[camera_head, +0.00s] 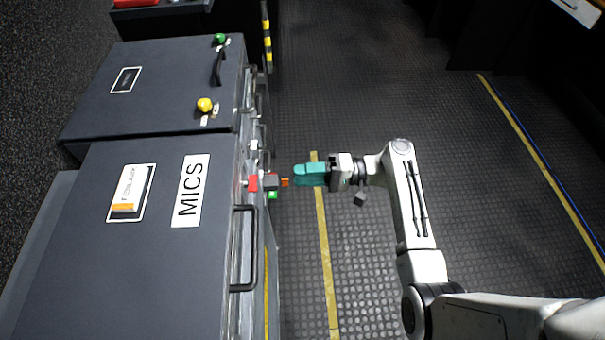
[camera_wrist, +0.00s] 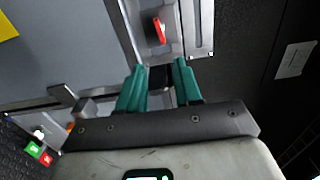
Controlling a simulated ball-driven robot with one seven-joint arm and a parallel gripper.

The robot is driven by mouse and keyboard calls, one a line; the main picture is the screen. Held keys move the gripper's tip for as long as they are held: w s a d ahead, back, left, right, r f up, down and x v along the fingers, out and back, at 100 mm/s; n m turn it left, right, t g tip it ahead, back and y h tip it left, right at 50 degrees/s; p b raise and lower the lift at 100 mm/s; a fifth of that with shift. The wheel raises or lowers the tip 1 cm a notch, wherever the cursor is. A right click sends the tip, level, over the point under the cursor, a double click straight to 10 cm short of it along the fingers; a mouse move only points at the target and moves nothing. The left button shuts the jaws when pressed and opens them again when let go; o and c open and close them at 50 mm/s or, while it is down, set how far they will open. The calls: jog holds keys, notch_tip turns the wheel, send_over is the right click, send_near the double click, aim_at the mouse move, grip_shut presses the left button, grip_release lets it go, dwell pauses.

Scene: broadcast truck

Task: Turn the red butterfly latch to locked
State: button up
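The red latch (camera_wrist: 159,31) shows in the wrist view as a narrow red wing in a recessed metal plate on the case front. It stands close to upright in that picture, slightly tilted. My gripper (camera_wrist: 160,67) is open, its two teal fingers apart with a clear gap between them. The latch lies beyond the fingertips, apart from them. In the head view my gripper (camera_head: 296,174) is just right of the front of the dark case labelled MICS (camera_head: 130,250). Small red, grey and orange parts show there; I cannot tell which is the latch.
A black handle (camera_head: 244,248) juts from the case front. A second case (camera_head: 160,85) with yellow and green knobs stands behind. A small red and green tag (camera_wrist: 40,154) shows at lower left in the wrist view. The ribbed floor right of the cases is clear.

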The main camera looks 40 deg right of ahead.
aim_at(251, 184)
jog(key=w+a+n+p, duration=0.2)
jog(key=w+a+p, duration=0.3)
jog(key=a+p, duration=0.2)
jog(key=a, duration=0.2)
jog(key=shift+a+r, duration=0.15)
jog(key=shift+a, duration=0.25)
jog(key=shift+c, duration=0.2)
grip_shut()
